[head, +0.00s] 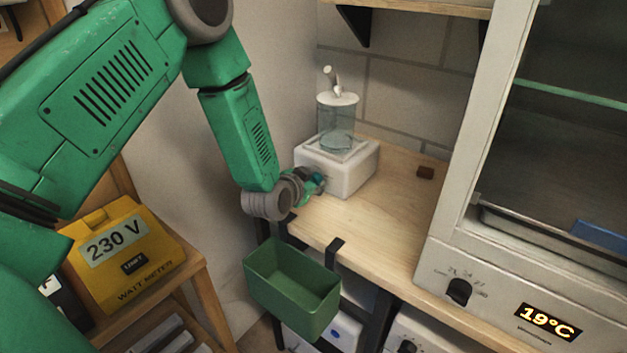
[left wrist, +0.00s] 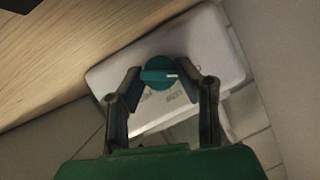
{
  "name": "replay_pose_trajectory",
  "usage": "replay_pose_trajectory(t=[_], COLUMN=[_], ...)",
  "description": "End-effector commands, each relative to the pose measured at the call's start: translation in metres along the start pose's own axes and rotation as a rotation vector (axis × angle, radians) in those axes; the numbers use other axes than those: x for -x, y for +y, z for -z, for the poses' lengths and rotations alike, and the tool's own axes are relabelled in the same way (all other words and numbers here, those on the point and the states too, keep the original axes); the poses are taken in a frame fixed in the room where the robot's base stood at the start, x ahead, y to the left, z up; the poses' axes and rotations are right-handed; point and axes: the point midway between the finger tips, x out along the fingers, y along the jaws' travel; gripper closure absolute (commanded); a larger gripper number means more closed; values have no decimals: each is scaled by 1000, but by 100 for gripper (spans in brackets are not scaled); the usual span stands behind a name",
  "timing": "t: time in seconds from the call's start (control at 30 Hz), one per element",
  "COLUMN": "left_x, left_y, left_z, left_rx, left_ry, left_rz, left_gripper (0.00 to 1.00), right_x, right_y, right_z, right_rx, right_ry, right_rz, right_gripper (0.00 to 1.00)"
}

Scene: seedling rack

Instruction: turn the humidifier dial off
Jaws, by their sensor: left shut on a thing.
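The humidifier is a white box (head: 352,177) with a clear bluish tank and a spout on top, standing on the wooden bench against the tiled wall. Its teal round dial (left wrist: 158,73) is on the front face; a white pointer mark on its grip bar points right in the left wrist view. My left gripper (head: 313,183) is at the front of the humidifier and shut on the dial, with one finger on each side of it. Dark lettering below the dial is too blurred to read. In the head view the gripper largely hides the dial. My right gripper is not in view.
A green bin (head: 292,288) hangs from the bench's front edge below my left gripper. A cabinet (head: 460,200) with a 19°C display stands at the right. A yellow watt meter (head: 125,260) reads 230 V at the left.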

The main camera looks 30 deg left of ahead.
Motion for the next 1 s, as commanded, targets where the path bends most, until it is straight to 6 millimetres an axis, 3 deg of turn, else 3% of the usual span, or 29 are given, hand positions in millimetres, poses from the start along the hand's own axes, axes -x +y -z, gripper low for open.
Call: replay_pose_trajectory(t=[0.03, 0.2, 0.23, 0.3, 0.67, 0.77, 1.0], left_x=[2, 2, 2, 2, 5, 16, 66], left_y=[3, 3, 3, 3, 1, 1, 1], left_z=[-9, -9, -9, -8, -3, -3, -3], left_rx=[0, 0, 0, 0, -1, -1, 0], left_ry=[-20, -20, -20, -19, -7, -7, -9], left_rz=[-7, -7, -7, -7, -3, -3, -4], left_gripper=[100, 100, 68, 51, 51, 51, 51], right_x=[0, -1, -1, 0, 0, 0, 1], right_y=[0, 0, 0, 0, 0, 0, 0], right_z=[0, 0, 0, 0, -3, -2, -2], right_rx=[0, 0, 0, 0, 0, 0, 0], right_ry=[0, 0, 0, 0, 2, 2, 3], right_rz=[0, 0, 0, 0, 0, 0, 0], right_gripper=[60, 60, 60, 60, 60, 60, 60])
